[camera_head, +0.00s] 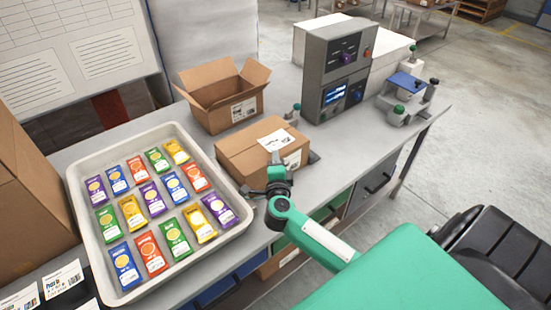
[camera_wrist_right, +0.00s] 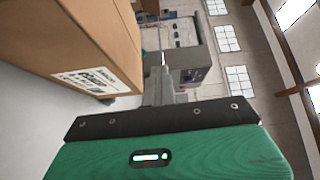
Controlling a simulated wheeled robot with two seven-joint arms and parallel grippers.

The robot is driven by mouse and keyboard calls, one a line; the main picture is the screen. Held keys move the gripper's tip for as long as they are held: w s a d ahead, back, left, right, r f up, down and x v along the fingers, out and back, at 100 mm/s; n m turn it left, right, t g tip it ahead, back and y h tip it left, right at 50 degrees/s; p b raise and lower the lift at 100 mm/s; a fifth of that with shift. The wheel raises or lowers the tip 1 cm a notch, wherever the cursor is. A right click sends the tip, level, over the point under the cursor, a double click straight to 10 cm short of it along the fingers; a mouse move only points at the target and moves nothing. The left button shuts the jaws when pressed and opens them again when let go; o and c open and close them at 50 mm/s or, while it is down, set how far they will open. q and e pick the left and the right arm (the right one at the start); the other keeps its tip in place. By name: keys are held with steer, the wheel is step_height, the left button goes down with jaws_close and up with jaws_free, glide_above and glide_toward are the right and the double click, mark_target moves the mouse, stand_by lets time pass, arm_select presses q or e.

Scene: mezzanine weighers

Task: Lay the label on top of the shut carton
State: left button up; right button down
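The shut carton (camera_head: 240,152) is brown and stands on the grey table in the middle of the head view. A white label (camera_head: 274,139) shows on its top, toward the right side; I cannot tell whether it lies fully flat. Another printed label is on the carton's side, seen also in the right wrist view, where the carton (camera_wrist_right: 75,35) fills the upper left. My right gripper (camera_head: 277,160) is at the carton's near edge, its tip overlapping the top label's near edge in the picture. Whether its fingers are open or shut is unclear. My left gripper is out of view.
A white tray (camera_head: 84,225) of colourful packets lies left of the carton. An open carton (camera_head: 205,97) stands behind it. A grey weigher with a display (camera_head: 319,75) stands behind right, and small green-knobbed devices (camera_head: 396,114) sit at the table's right end.

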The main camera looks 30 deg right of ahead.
steer(key=shift+f+b, duration=2.4)
steer(key=shift+f, duration=0.5)
steer(key=c, duration=2.1)
jaws_free()
steer(key=o, duration=0.4)
steer(key=shift+s, duration=0.1)
steer(key=b+v, duration=0.2)
steer(key=v, duration=1.1)
steer(key=shift+s+a+b, duration=0.2)
steer(key=shift+s+b, duration=0.15)
steer(key=shift+b, duration=0.05)
